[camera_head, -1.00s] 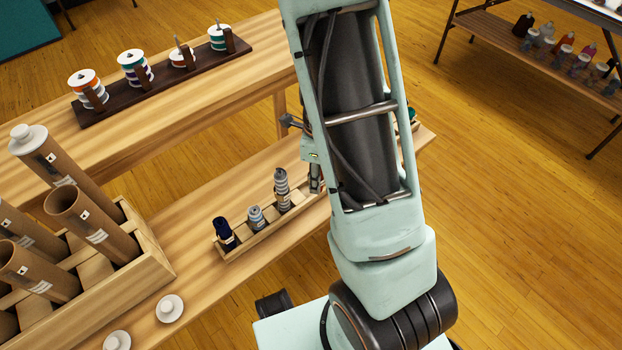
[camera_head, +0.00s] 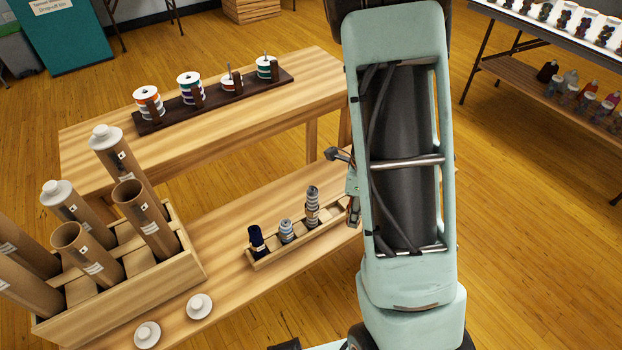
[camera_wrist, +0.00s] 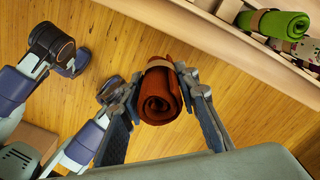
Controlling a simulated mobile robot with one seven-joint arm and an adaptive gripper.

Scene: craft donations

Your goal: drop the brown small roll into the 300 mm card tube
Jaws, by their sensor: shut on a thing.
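A rust-brown small roll (camera_wrist: 160,98) is in the wrist view, its spiral end facing the camera and a paler band around its far end. My gripper (camera_wrist: 160,72) is shut on it, one finger on each side, with floor below. In the head view my arm hides the roll. Card tubes stand tilted in a wooden crate at the left: a taller open tube (camera_head: 146,222), a shorter open tube (camera_head: 88,256), and two capped tubes (camera_head: 125,165) (camera_head: 88,219). More tubes are cut off at the left edge. I cannot read which is 300 mm.
Two white caps (camera_head: 199,306) (camera_head: 147,335) lie before the crate (camera_head: 190,268). A wooden rack (camera_head: 262,264) holds several small rolls. A dark spool rack (camera_head: 215,103) stands on the rear table. In the wrist view a green roll (camera_wrist: 273,24) lies at the upper right.

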